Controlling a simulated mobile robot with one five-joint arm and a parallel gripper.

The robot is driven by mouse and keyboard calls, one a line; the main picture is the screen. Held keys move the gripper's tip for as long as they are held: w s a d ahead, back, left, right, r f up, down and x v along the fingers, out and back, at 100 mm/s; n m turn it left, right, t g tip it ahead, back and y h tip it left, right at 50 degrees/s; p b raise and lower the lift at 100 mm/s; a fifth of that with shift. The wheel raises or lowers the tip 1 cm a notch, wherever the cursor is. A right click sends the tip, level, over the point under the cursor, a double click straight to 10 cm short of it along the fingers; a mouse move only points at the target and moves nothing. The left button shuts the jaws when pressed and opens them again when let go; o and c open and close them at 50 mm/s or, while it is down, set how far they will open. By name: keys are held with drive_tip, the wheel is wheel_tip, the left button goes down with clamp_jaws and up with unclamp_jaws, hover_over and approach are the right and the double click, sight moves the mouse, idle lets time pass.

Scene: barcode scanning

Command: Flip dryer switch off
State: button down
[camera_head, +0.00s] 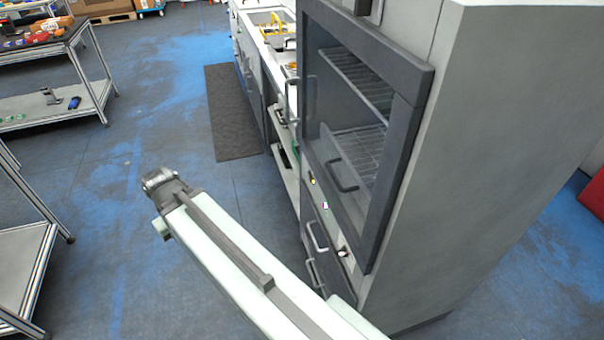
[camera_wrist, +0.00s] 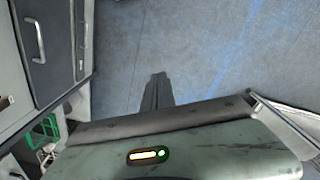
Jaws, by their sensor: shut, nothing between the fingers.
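The dryer is a tall grey cabinet (camera_head: 490,150) on the right of the head view, with a dark-framed glass door and wire racks inside. The switch's position is too small to read. My gripper (camera_wrist: 158,80) is shut and empty in the wrist view, over bare floor. It is apart from the dryer panel. In the head view my arm reaches up and left in front of the dryer, and the fingers cannot be made out.
Drawers with handles (camera_head: 316,236) sit below the dryer panel. A counter with a sink (camera_head: 265,17) continues behind the dryer. A dark mat (camera_head: 232,112) lies on the blue-grey floor. Metal-framed tables (camera_head: 50,105) stand at the left. The floor between is clear.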

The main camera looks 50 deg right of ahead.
drive_tip(key=w+d+f+m+t+h+b, duration=0.1)
drive_tip(key=w+d+f+m+h+b, duration=0.15)
drive_tip(key=d, duration=1.05)
drive_tip(key=w+d+f+m+t+h+b, duration=0.1)
drive_tip(key=w+d+f+m+h+b, duration=0.2)
drive_tip(key=d, duration=1.1)
drive_tip(key=s+d+r+m+h+b, duration=0.1)
drive_tip(key=d, duration=0.6)
drive_tip(key=s+d+r+h+b, duration=0.1)
drive_tip(key=s+d, duration=0.1)
drive_tip(key=d, duration=0.5)
drive_tip(key=shift+r+m+g+b, duration=0.3)
drive_tip(key=shift+m, duration=0.05)
